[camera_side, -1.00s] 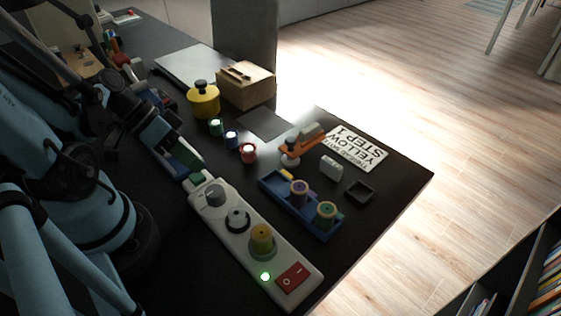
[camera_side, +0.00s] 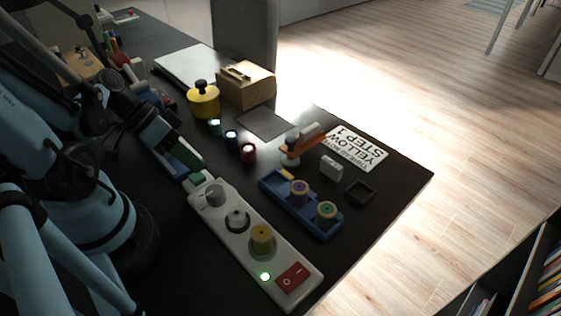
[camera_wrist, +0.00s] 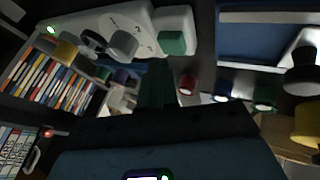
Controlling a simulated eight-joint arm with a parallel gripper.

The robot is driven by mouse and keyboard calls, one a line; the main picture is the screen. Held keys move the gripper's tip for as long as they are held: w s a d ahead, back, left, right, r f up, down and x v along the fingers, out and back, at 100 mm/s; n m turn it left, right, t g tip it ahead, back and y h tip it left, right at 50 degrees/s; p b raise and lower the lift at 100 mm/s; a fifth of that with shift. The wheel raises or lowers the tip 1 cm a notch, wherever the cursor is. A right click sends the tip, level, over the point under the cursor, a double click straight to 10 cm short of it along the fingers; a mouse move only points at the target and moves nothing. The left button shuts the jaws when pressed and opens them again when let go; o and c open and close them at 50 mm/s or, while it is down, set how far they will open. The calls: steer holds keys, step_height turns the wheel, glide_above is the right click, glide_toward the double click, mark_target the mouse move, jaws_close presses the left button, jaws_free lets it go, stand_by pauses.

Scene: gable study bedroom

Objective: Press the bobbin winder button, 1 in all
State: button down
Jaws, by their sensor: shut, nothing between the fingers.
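The bobbin winder is a long white unit (camera_side: 222,226) on the black desk. The tips appear just below the button in the wrist view. I cannot tell whether they touch it.
A blue tray (camera_side: 270,184) with thread spools lies beside the winder. Small red (camera_side: 248,153), blue and green pots stand in a row behind, near a yellow pot (camera_side: 203,103) and a wooden box (camera_side: 246,88). A STEP 1 card (camera_side: 357,148) lies toward the desk's right edge.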

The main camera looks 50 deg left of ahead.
mark_target(195, 175)
steer(key=shift+f, duration=0.1)
steer(key=shift+f, duration=0.3)
steer(key=shift+f, duration=0.45)
stand_by(0.8)
steer(key=shift+r, duration=0.85)
steer(key=shift+r, duration=2.5)
